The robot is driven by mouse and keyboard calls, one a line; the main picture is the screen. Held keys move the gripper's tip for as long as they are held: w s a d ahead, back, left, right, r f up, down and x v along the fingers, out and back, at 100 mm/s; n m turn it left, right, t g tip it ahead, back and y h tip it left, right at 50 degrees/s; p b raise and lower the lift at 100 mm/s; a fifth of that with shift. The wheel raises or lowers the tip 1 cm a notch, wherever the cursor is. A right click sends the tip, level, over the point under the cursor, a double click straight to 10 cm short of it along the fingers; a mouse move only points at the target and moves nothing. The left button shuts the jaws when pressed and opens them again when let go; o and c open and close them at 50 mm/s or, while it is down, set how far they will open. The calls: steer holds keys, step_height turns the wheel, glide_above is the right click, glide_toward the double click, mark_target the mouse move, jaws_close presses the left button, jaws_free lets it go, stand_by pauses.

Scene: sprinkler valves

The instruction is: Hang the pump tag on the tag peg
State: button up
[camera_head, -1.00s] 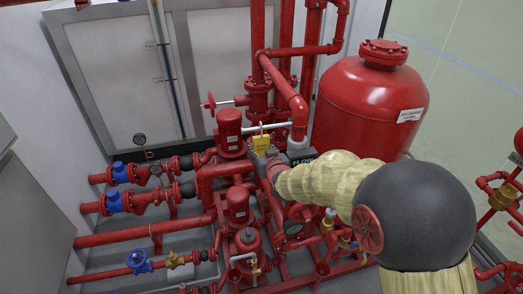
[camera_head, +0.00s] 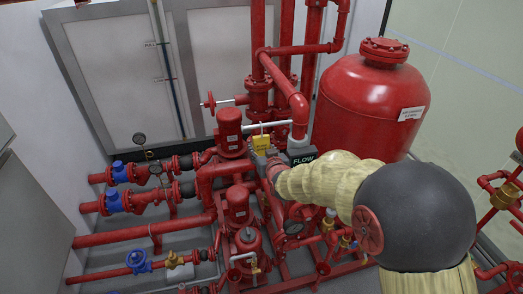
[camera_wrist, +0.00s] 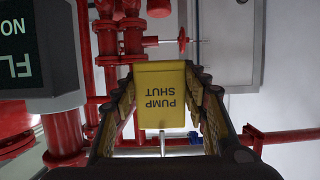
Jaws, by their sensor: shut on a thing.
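The yellow pump tag (camera_head: 261,144), a flat plate, is between the fingers of my gripper (camera_head: 262,158), among the red pipes near the middle of the head view. In the wrist view the tag (camera_wrist: 160,105) reads "PUMP SHUT" upside down, and my gripper (camera_wrist: 160,88) is shut on it, with a finger at each side. A pale rod (camera_wrist: 162,144) shows below the tag in the wrist view. I cannot tell whether this is the tag peg or whether it touches the tag. A white bar (camera_head: 270,126) runs just above the tag in the head view.
A black FLOW sign (camera_head: 303,158) is close to the right of my gripper. A large red tank (camera_head: 368,105) stands behind my arm at right. Red pumps (camera_head: 230,132) and pipes crowd the left. A hand valve (camera_wrist: 182,40) shows in the wrist view.

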steer(key=shift+s+f+b, duration=0.2)
steer(key=shift+f+b, duration=0.25)
steer(key=shift+f, duration=0.05)
stand_by(0.3)
steer(key=o, duration=1.2)
steer(key=shift+w+r, duration=0.1)
steer(key=shift+r, duration=0.1)
steer(key=shift+r, duration=0.1)
